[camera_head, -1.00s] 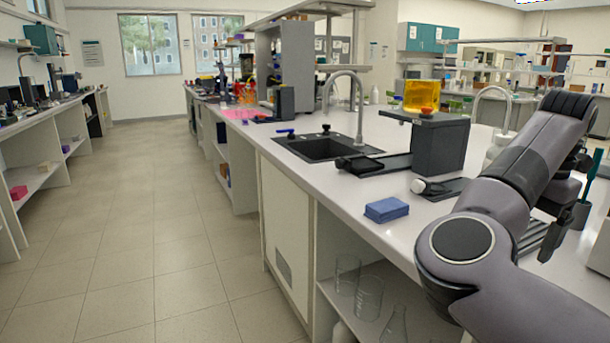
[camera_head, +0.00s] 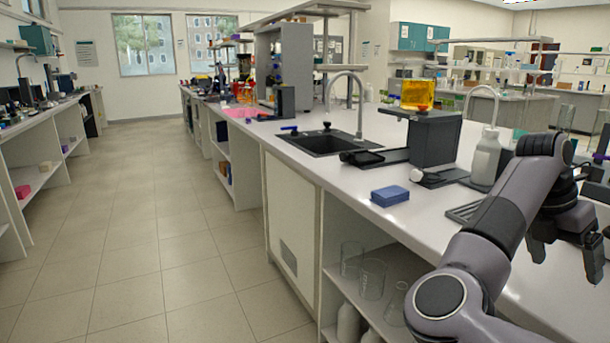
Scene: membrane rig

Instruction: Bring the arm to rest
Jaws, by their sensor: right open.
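My right arm comes in from the lower right, bent at the elbow. Its gripper (camera_head: 566,262) points down at the right edge of the picture, over the white bench top (camera_head: 330,178). Its two dark fingers are apart with nothing between them. My left arm and left gripper are out of the picture.
On the bench stand a dark grey block-shaped device (camera_head: 433,140) with a yellow vessel (camera_head: 417,94) on top, a white bottle (camera_head: 486,158), a blue box (camera_head: 389,196) and a sink (camera_head: 325,142). Glassware (camera_head: 372,279) sits on the shelf below. The floor at left is clear.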

